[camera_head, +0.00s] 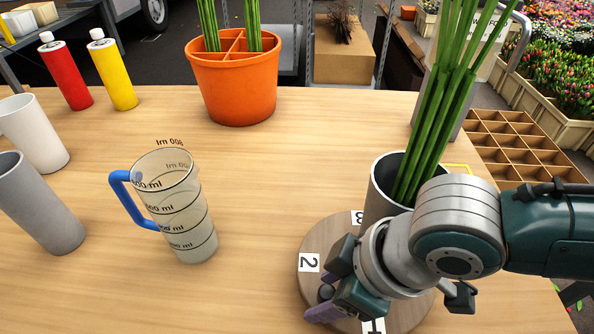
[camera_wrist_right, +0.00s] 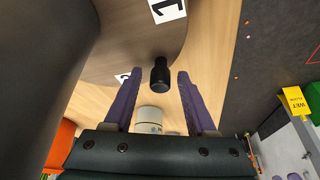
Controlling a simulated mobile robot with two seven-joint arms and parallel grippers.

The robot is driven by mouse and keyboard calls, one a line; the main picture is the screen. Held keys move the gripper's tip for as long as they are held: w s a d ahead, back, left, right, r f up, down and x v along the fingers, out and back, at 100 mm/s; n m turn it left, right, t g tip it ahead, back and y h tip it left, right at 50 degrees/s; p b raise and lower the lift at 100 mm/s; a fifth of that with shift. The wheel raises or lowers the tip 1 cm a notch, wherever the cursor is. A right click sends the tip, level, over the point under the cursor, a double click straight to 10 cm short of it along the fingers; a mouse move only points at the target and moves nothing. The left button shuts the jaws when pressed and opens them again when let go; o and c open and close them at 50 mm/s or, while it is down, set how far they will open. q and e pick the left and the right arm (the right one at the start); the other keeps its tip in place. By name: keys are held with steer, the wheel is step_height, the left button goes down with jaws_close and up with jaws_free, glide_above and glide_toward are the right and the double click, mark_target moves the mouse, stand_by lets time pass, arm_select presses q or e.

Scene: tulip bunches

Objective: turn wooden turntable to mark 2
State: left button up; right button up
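The round wooden turntable (camera_head: 309,252) lies on the table at the lower right, with white number labels on it. Label 2 (camera_head: 309,262) is at its left side, label 1 (camera_head: 374,327) at the near side, and label 3 (camera_head: 357,217), partly hidden, at the back. A grey vase (camera_head: 383,190) with green stems stands on it. My right gripper (camera_head: 322,292) is over the turntable's near-left edge. In the wrist view its purple fingers are open, with the turntable's small black knob (camera_wrist_right: 160,75) between the tips and gaps on both sides. My left gripper is not visible.
A measuring jug (camera_head: 185,215) with a blue handle stands left of the turntable. Grey cylinders are at the left edge. A red bottle (camera_head: 66,75), a yellow bottle (camera_head: 115,75) and an orange pot (camera_head: 235,90) stand at the back. The table between pot and turntable is clear.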

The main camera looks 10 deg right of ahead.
jaws_close()
stand_by(1.3)
